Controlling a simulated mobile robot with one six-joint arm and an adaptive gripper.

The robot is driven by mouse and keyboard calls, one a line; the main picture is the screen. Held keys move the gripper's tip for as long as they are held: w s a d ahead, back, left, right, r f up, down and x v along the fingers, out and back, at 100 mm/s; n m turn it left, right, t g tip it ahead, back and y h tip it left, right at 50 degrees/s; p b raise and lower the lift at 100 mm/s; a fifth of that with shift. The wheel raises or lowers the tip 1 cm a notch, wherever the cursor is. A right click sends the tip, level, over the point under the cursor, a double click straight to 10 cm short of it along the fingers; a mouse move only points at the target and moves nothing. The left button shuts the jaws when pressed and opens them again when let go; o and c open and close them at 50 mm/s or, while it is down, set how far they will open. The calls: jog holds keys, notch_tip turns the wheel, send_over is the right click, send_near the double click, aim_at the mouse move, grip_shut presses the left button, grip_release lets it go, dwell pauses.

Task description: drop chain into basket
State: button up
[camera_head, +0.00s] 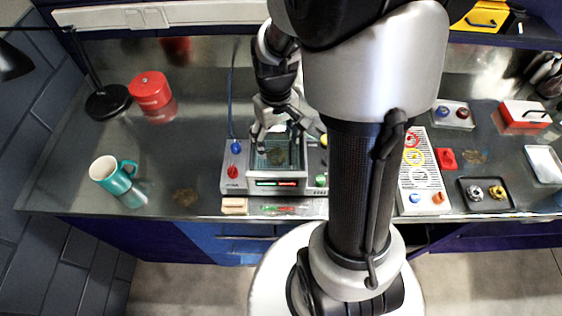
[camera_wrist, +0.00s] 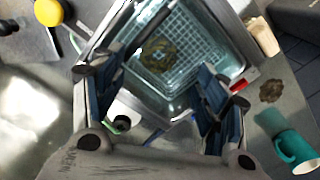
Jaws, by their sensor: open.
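A wire-mesh basket (camera_head: 262,160) sits inside the tank of a grey bench machine at the middle of the bench; its mesh also shows in the wrist view (camera_wrist: 195,65). A dark brownish coiled chain (camera_wrist: 158,55) lies inside the basket on the mesh floor. It shows faintly in the head view (camera_head: 277,155). My gripper (camera_head: 279,132) is above the basket with its fingers apart. In the wrist view its blue-padded fingers (camera_wrist: 160,85) stand on either side with nothing between them, and the chain lies beyond them. My fingers partly hide the basket's sides.
A similar brownish coil (camera_head: 185,196) lies on the bench left of the machine, another (camera_head: 473,157) at the right. A teal mug (camera_head: 113,174), red canister (camera_head: 150,90) and black lamp base (camera_head: 108,101) stand left. A dark parts tray (camera_head: 484,193) is right.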

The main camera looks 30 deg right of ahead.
notch_tip(320, 180, up, 12)
dwell(0.6)
jog(key=s+a+r+t, duration=0.4)
jog(key=s+a, duration=0.6)
jog(key=s, duration=0.3)
jog(key=shift+s+a+r+n+t+b, duration=0.2)
jog(key=shift+s+a+n+t+b, duration=0.1)
jog(key=shift+a+n+t+b, duration=0.1)
jog(key=shift+d, duration=0.1)
dwell(0.4)
